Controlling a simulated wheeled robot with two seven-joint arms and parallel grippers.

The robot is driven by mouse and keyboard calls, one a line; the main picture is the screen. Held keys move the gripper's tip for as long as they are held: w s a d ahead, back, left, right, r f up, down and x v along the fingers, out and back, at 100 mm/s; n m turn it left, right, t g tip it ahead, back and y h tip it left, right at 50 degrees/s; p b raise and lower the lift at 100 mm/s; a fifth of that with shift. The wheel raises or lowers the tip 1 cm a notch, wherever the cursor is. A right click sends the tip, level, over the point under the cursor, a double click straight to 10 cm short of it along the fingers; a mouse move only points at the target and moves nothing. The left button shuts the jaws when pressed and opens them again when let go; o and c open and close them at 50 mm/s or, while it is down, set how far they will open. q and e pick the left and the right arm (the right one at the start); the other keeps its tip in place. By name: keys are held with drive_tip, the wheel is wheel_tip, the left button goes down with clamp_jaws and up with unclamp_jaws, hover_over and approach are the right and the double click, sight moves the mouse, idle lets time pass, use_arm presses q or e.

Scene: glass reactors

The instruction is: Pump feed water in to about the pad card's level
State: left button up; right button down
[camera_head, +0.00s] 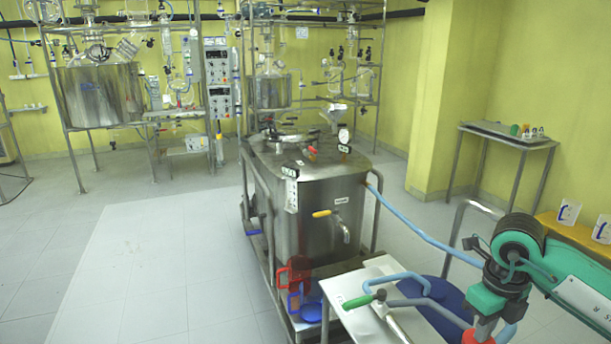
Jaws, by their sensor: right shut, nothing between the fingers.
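A steel jacketed tank (325,220) stands in the middle on a wheeled frame. A narrow white sight strip (291,196) is on its front left; I cannot read a level or identify a pad card there. A yellow-handled tap (322,213) is on the front. A light blue hose (420,238) runs from the tank's right side. My left gripper is out of view.
A red jug (297,272) and a blue jug (302,302) sit at the tank's front base. A blue round vessel (448,298) is behind my right wrist. White cards (568,212) stand on a yellow shelf at right. The left floor is clear.

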drive_tip(key=shift+f, duration=0.5)
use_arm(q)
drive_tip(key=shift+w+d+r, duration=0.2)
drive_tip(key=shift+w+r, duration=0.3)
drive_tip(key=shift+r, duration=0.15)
use_arm(e)
wheel_tip(320, 180, up, 7)
drive_tip(key=p, duration=0.3)
drive_tip(key=shift+f+p, duration=0.1)
drive_tip(key=shift+p, duration=0.25)
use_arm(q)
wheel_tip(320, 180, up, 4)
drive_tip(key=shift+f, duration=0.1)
